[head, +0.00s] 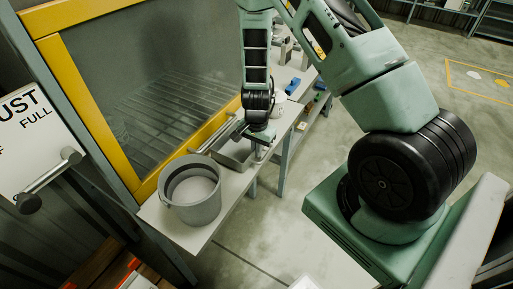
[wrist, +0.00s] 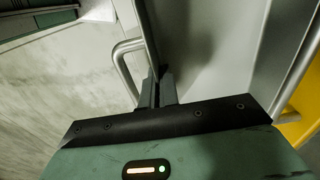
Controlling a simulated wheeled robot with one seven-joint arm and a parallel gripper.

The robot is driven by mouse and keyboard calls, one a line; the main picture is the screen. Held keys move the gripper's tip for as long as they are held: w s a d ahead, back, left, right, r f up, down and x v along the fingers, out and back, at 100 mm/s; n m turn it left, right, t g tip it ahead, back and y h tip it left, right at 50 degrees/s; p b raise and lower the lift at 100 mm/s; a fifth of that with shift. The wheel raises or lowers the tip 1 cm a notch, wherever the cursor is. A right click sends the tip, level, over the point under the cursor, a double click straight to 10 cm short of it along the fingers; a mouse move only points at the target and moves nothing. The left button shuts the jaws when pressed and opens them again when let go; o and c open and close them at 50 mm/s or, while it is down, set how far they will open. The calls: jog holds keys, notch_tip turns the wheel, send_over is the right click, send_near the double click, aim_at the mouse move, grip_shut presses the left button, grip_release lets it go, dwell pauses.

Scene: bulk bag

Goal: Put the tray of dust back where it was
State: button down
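A grey metal tray (head: 236,152) stands on a pale narrow bench, behind a grey bucket in the head view. In the wrist view the tray (wrist: 205,40) fills the middle, with a bar handle (wrist: 120,62) at its left and another bar (wrist: 296,70) at its right. My gripper (wrist: 158,90) points down at the tray's near wall. Its two fingers are close together, with the wall's edge between them. In the head view my gripper (head: 262,140) is at the tray's right side. I cannot make out dust in the tray.
The grey bucket (head: 190,190) stands on the bench's near end (head: 215,225). A yellow-framed window (head: 105,120) rises on the left. A white panel (head: 35,140) marked "UST" and "FULL" has a bar handle. Small blue items (head: 293,86) lie farther back. Open floor lies right.

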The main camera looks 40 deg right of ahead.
jog(key=shift+f, duration=0.1)
jog(key=c, duration=2.1)
grip_release()
jog(key=shift+f, duration=0.1)
jog(key=o, duration=0.4)
